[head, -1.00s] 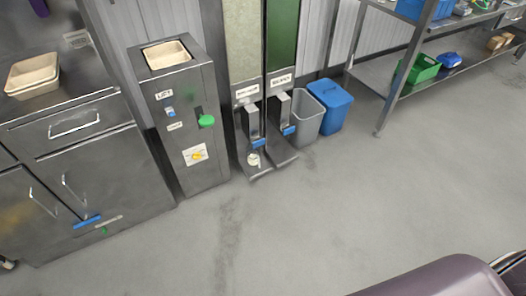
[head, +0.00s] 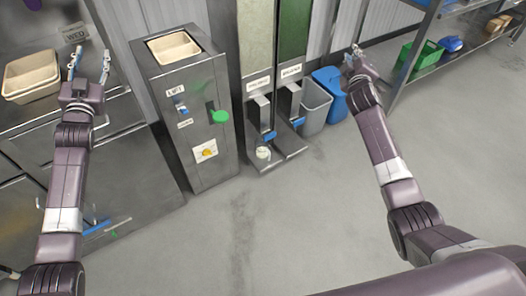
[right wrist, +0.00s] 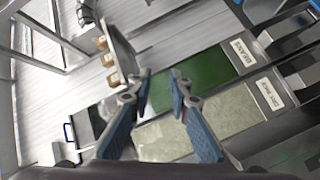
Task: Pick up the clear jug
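No clear jug can be made out with certainty. A small pale cup-like vessel (head: 263,153) stands at the foot of the left dispenser (head: 258,110) in the head view; it is too small to tell whether it is the jug. My left gripper (head: 90,64) is open and empty, over the counter at the left, beside the pale trays.
Pale trays (head: 32,76) lie on the left counter, and another tray (head: 174,46) sits in the top of the lift cabinet (head: 170,100). A grey bin (head: 314,108) and a blue bin (head: 330,85) stand right of the dispensers. Shelving holds a green crate (head: 420,58). The floor in front is clear.

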